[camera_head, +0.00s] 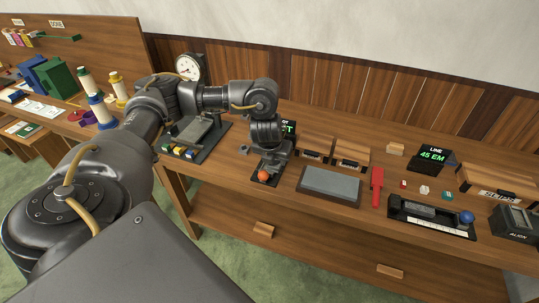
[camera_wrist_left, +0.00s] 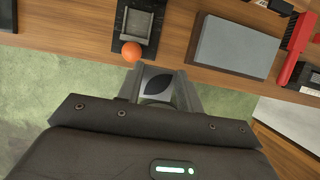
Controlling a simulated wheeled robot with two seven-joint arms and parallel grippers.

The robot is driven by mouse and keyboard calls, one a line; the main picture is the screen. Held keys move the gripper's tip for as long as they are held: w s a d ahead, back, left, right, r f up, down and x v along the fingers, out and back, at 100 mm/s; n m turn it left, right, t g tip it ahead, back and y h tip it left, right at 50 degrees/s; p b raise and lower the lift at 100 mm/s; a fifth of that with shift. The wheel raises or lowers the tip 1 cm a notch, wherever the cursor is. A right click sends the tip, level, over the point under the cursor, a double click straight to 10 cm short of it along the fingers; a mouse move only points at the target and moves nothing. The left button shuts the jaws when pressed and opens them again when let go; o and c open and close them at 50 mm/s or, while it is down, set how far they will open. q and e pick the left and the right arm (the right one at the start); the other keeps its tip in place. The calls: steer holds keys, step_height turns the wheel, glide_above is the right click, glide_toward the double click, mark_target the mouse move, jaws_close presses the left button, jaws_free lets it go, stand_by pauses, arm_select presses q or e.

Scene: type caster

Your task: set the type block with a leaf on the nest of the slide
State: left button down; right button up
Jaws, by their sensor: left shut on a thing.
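The type block (camera_wrist_left: 157,82), with a dark leaf on its pale face, sits between the fingers of my left gripper (camera_wrist_left: 158,92), which is shut on it. In the head view my left gripper (camera_head: 270,152) hangs low over the bench, and I cannot make out the block there. The slide (camera_wrist_left: 120,19) is a black frame with a grey bed and an orange ball knob (camera_wrist_left: 131,51). In the wrist view the block shows just below the knob, apart from the slide's bed. In the head view the knob (camera_head: 264,176) shows by the gripper, which hides much of the slide. My right gripper is not in view.
A grey slab (camera_head: 330,184) and a red tool (camera_head: 377,184) lie right of the slide. Further right are a black tray with a blue ball (camera_head: 467,217) and a "45 EM" display (camera_head: 430,158). A dial gauge (camera_head: 190,66) stands behind my left arm.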

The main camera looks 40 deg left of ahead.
arm_select(q)
steer(key=w+a+f+b, duration=0.1)
steer(key=w+a+f, duration=0.2)
steer(key=w+a+f+b, duration=0.2)
steer(key=w+a+f, duration=0.1)
steer(key=a+f, duration=0.1)
steer(key=shift+a+f, duration=0.1)
steer(key=shift+w+a+f, duration=0.35)
steer(key=shift+a+f, duration=0.1)
steer(key=shift+f, duration=1.75)
steer(key=c, duration=0.9)
jaws_free()
steer(key=shift+f, duration=0.1)
